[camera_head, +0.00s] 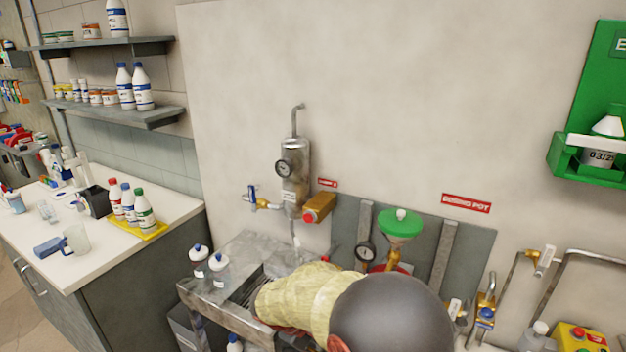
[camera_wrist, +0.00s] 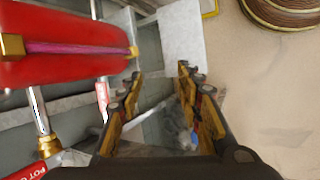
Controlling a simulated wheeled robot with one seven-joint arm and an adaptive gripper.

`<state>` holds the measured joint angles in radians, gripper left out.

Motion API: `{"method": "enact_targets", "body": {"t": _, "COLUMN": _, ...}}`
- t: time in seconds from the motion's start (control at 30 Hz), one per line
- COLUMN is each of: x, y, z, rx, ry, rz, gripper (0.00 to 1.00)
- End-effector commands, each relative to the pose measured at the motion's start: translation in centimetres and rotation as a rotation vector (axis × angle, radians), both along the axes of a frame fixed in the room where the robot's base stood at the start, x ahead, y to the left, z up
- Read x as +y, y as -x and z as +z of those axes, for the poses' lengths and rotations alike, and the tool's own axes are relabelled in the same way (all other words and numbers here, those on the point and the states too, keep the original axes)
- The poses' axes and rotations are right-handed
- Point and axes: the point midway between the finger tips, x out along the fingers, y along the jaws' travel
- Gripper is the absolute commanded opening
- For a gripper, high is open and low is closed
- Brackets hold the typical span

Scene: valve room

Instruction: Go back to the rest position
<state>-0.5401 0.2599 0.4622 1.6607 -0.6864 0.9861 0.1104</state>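My gripper (camera_wrist: 160,74) shows in the wrist view with its two yellow-and-dark fingers spread apart. Nothing is held between them; a grey surface and blurred clutter show beyond the gap. A red cylinder (camera_wrist: 65,40) with brass end fittings lies close at the left of the fingers, apart from them as far as I can see. In the head view, my arm with a pale yellow cover and a dark rounded link fills the bottom middle. It hides the gripper and part of the metal bench there.
A green funnel (camera_head: 400,223) on brass pipework and a steel vessel with gauge (camera_head: 293,172) stand at the wall. White bottles (camera_head: 199,262) stand on the metal bench (camera_head: 205,301). A white counter (camera_head: 100,262) is at left, a green holder (camera_head: 588,120) at right. The upper wall is clear.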

Motion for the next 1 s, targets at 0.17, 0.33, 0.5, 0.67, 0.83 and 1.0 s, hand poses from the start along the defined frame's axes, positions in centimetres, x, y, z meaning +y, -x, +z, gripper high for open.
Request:
{"method": "enact_targets", "body": {"t": 0.17, "x": -2.5, "y": 5.1, "z": 3.7, "rx": 0.022, "ry": -0.13, "rz": -0.126, "gripper": 0.36}}
{"method": "enact_targets", "body": {"t": 0.33, "x": -4.9, "y": 10.4, "z": 7.9, "rx": 0.006, "ry": -0.282, "rz": -0.264, "gripper": 0.36}}
{"method": "enact_targets", "body": {"t": 0.5, "x": -7.1, "y": 15.3, "z": 11.6, "rx": -0.041, "ry": -0.431, "rz": -0.393, "gripper": 0.36}}
{"method": "enact_targets", "body": {"t": 0.67, "x": -8.8, "y": 19.4, "z": 14.5, "rx": -0.115, "ry": -0.561, "rz": -0.502, "gripper": 0.36}}
{"method": "enact_targets", "body": {"t": 0.83, "x": -10.6, "y": 23.1, "z": 17.2, "rx": -0.223, "ry": -0.682, "rz": -0.601, "gripper": 0.36}}
{"method": "enact_targets", "body": {"t": 1.0, "x": -12.6, "y": 25.4, "z": 19.9, "rx": -0.354, "ry": -0.756, "rz": -0.659, "gripper": 0.36}}
